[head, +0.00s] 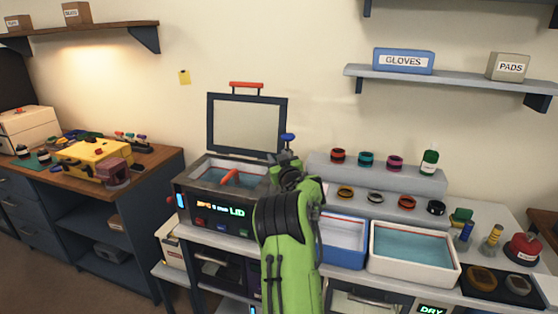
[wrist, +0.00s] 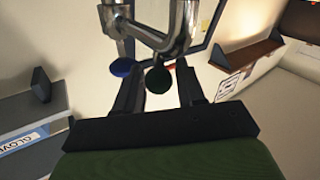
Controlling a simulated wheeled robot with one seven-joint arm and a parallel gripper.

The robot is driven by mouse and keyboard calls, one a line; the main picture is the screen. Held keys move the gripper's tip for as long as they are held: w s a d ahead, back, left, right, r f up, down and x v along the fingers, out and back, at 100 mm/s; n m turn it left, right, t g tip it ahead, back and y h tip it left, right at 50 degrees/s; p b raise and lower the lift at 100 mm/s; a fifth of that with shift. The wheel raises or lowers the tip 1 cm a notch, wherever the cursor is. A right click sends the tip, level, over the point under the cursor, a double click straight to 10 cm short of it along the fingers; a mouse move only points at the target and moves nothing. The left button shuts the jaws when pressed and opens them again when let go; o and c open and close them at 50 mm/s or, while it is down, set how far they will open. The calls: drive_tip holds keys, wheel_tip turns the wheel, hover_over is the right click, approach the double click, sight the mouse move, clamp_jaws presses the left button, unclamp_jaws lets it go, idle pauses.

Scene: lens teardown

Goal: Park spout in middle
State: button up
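A shiny metal spout (wrist: 182,25) with a bent pipe fills the top of the wrist view, just beyond my fingers. A blue round knob (wrist: 123,67) and a dark green disc (wrist: 158,79) show below it. My gripper (wrist: 160,92) has its two dark fingers apart; the disc appears between them, but I cannot tell whether they touch it. In the head view a blue knob (head: 288,137) stands above my gripper (head: 288,165), behind the blue-rimmed basin. My green arm hides most of the spout there, so I cannot tell which way it points.
A cleaner tank (head: 215,209) with its lid (head: 246,123) raised stands left of my arm. The blue-rimmed basin (head: 345,259) and a white basin (head: 413,270) lie right. Behind them is a stepped rack (head: 375,177) holding several coloured rings. A shelf (head: 450,82) hangs above.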

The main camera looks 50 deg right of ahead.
drive_tip(key=shift+o, duration=0.9)
drive_tip(key=shift+f, duration=0.1)
drive_tip(key=shift+s+a, duration=0.1)
drive_tip(key=shift+s, duration=0.1)
drive_tip(key=b+v, duration=0.4)
drive_tip(key=v, duration=1.1)
drive_tip(key=shift+s+a+f, duration=0.1)
